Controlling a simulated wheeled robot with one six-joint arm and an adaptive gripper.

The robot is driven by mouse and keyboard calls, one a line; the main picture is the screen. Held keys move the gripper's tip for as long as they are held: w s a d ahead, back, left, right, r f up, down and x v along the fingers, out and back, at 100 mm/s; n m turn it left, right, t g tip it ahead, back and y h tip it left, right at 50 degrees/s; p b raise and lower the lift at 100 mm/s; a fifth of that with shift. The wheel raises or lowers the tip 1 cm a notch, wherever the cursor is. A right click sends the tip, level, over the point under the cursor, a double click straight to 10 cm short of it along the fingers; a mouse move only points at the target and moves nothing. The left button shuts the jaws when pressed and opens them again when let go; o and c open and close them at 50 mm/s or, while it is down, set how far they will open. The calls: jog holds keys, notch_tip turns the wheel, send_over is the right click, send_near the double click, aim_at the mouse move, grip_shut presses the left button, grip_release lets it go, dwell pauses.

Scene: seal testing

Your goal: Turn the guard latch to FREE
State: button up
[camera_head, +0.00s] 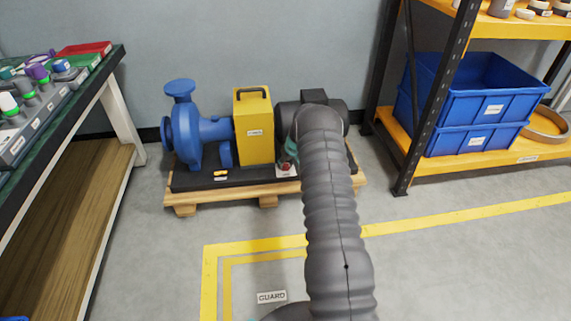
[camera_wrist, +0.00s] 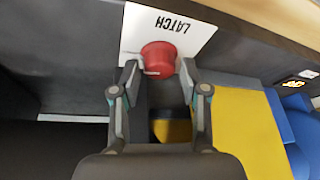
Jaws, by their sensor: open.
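The latch is a red round knob (camera_wrist: 157,58) on a white plate (camera_wrist: 190,32) marked LATCH, which reads upside down in the wrist view. A pale mark shows on the knob's lower left edge. My gripper (camera_wrist: 159,74) is open, with one finger on each side of the knob; I cannot tell whether they touch it. The yellow guard (camera_head: 254,145) with a black handle stands upright just left of the latch.
A blue pump (camera_head: 200,135) and a dark motor (camera_head: 338,105) share the wooden pallet (camera_head: 235,199) with the guard. A bench (camera_head: 112,62) stands at the left. A shelf with blue crates (camera_head: 470,138) stands at the right. The marked GUARD floor area (camera_head: 232,275) is bare in front.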

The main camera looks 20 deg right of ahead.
jog(key=v, duration=1.1)
jog(key=shift+r, duration=0.15)
dwell(0.8)
